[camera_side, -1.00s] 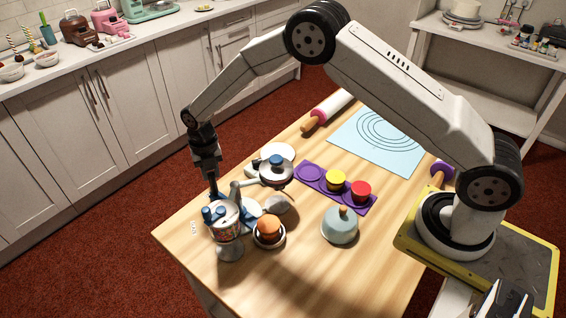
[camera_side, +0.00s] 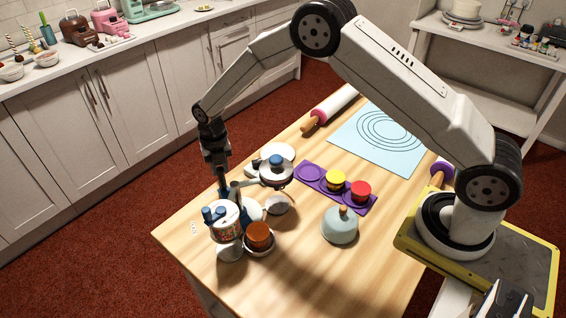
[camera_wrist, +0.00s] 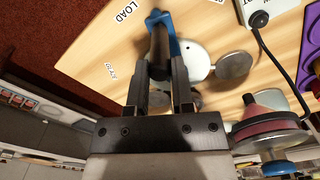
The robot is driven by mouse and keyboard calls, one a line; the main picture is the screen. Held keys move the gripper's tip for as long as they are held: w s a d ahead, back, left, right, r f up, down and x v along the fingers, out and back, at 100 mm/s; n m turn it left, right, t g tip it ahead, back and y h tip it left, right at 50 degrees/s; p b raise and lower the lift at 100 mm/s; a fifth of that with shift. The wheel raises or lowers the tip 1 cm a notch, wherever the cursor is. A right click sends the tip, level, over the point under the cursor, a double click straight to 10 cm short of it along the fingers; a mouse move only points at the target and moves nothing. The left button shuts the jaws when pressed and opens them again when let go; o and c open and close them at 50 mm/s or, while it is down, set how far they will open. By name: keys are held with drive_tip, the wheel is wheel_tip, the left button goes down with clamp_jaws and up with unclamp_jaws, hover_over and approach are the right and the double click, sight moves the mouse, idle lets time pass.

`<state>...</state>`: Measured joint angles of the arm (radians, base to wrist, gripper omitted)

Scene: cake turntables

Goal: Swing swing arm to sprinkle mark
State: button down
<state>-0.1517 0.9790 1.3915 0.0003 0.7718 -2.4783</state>
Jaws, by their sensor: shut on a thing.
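My gripper (camera_wrist: 160,85) is shut on a dark upright handle (camera_wrist: 160,48). A blue bracket (camera_wrist: 176,42) of the swing arm shows beside the handle, over a white round base (camera_wrist: 193,62). In the side view my gripper (camera_side: 223,188) is low at the left part of the table, behind the sprinkle dispenser (camera_side: 226,227), a clear drum with coloured sprinkles and blue knobs.
A lidded pot-like station (camera_side: 276,173) and a small white cup (camera_side: 277,205) stand close behind. A purple tray (camera_side: 310,174) holds yellow and red cakes. A pale blue dome (camera_side: 340,226) stands at right. A rolling pin (camera_side: 328,110) and blue mat (camera_side: 375,140) lie farther back.

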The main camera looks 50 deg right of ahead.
drive_tip(key=shift+d, duration=0.1)
drive_tip(key=shift+s+d, duration=0.35)
drive_tip(key=shift+d, duration=0.2)
drive_tip(key=shift+s+d, duration=0.3)
drive_tip(key=shift+d, duration=0.35)
drive_tip(key=shift+s+d, duration=0.95)
drive_tip(key=shift+s, duration=0.05)
drive_tip(key=shift+s+d, duration=0.2)
drive_tip(key=shift+s, duration=0.1)
drive_tip(key=c, duration=0.5)
unclamp_jaws()
drive_tip(key=shift+r, duration=0.15)
drive_tip(key=shift+r, duration=3.35)
